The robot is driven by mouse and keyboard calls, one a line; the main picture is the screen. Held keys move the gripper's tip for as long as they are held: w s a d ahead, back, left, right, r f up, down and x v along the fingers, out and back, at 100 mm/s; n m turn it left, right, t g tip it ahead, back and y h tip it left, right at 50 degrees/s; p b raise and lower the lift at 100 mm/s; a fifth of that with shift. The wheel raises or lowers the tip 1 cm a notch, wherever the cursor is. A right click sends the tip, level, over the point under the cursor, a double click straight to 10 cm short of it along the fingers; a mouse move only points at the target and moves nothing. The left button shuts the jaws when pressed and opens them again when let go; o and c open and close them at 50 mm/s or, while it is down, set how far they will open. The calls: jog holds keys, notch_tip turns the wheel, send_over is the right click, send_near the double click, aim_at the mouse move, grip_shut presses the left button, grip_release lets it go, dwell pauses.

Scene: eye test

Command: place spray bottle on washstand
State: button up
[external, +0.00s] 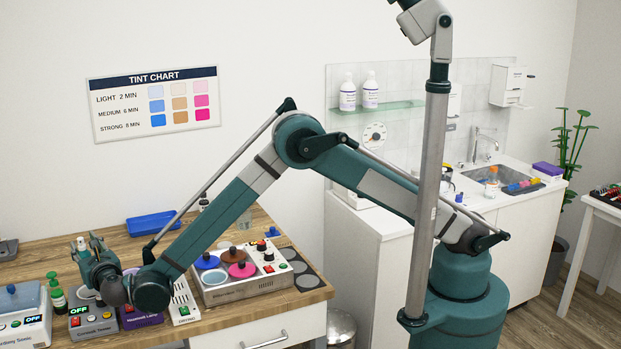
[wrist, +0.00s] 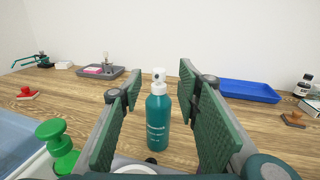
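A teal spray bottle (wrist: 158,122) with a white top stands upright on the wooden table. In the wrist view it is between the two green finger pads of my gripper (wrist: 160,85), with gaps visible on both sides. In the external view my gripper (external: 88,252) is low over the left part of the table. Only a small white top (external: 81,242), apparently the bottle's, shows between its fingers there; the rest is hidden. The washstand (external: 545,189) is the white counter with a sink at the far right, beyond my base.
A green dispenser bottle (external: 57,298) stands left of my gripper, beside small devices. A blue tray (external: 153,223) lies at the table's back, and a burner-like unit (external: 235,287) stands to the right. The washstand holds a glass-like bottle, coloured items and a purple box (external: 546,169).

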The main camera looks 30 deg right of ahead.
aim_at(74, 243)
jog(key=shift+w, duration=0.1)
jog(key=shift+x, duration=2.45)
